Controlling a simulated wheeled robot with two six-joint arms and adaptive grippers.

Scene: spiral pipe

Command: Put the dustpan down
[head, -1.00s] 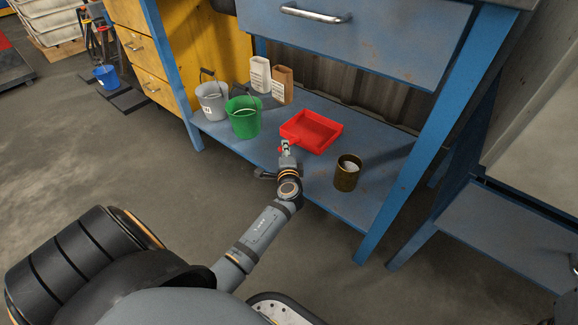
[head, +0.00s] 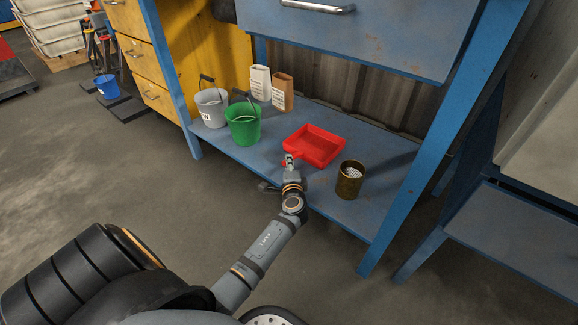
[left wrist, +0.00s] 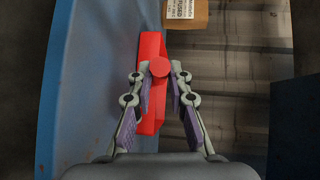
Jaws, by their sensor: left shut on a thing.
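The red dustpan (head: 316,146) is over the blue lower shelf (head: 372,215) of the workbench, between the green bucket and the brown can. Its short handle points toward my left gripper (head: 288,162). In the left wrist view the red dustpan (left wrist: 151,52) lies ahead, and the fingers of my left gripper (left wrist: 160,84) close on its handle from both sides. I cannot tell for certain whether the pan touches the shelf. My right gripper is not in view.
A green bucket (head: 243,126) and a grey bucket (head: 211,108) stand left of the dustpan. A white bottle (head: 260,84) and a brown carton (head: 283,92) stand behind. A brown can (head: 350,180) stands to the right. Blue table legs (head: 408,190) flank the shelf.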

